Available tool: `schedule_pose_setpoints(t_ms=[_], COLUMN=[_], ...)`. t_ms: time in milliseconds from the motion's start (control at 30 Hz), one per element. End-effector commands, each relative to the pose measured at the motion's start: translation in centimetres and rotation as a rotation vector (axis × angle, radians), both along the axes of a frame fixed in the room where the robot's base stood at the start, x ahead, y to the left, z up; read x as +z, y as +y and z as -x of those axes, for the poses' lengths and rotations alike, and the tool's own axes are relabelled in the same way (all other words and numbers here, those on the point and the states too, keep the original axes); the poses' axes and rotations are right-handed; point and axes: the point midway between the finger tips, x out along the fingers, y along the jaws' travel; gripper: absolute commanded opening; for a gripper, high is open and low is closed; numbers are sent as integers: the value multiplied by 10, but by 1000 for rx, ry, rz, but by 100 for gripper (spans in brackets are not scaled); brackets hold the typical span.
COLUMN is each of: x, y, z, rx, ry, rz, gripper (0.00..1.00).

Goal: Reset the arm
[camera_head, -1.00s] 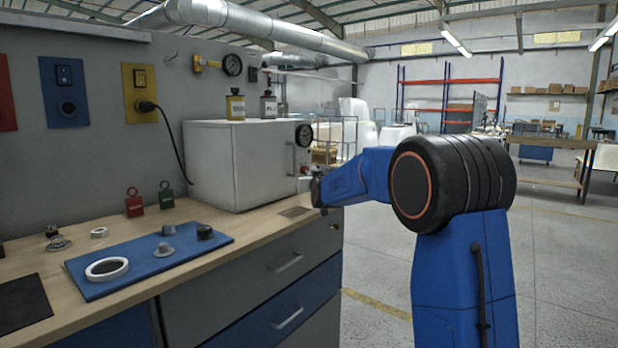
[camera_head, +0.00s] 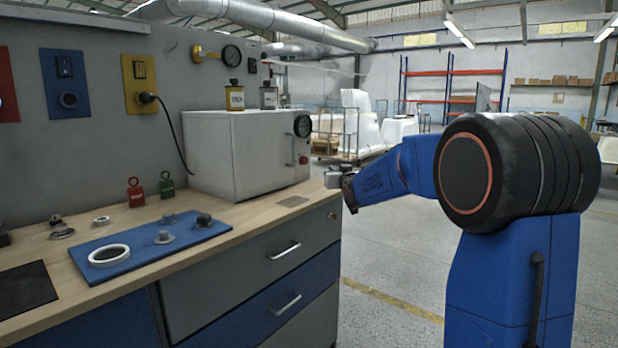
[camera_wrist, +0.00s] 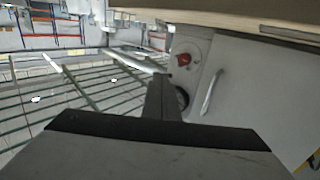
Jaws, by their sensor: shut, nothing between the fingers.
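My blue arm (camera_head: 392,174) reaches left from its large black joint in the head view. My gripper (camera_head: 345,186) is at its end, just off the right end of the workbench (camera_head: 318,196), apart from it. In the wrist view my gripper (camera_wrist: 160,100) shows as dark fingers together, with nothing between them. The white oven-like box (camera_head: 215,160) stands on the bench to the left of my gripper. Its red knob (camera_wrist: 184,60) and handle (camera_wrist: 212,92) show in the wrist view.
A blue mat (camera_head: 135,248) with a white ring (camera_head: 109,256) and knobs lies on the bench. Red (camera_head: 136,193) and green (camera_head: 166,186) tags stand behind it. White tub shells (camera_head: 355,125) stand farther back.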

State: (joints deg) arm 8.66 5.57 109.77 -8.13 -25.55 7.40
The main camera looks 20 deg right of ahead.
Motion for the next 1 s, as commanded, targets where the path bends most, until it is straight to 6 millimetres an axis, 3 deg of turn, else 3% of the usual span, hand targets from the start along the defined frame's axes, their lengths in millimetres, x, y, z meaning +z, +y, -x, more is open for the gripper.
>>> schedule_pose_setpoints(t_ms=[167,267,367,667,1000], x=[0,-2,-7,-44,-103], y=[1,6,14,42,70], z=[6,23,52,164,307], rx=[-1,-3,-6,-10,6], ry=[11,49,114,361,644], rz=[0,-3,-6,-24,-38], gripper=[0,0,0,0,0])
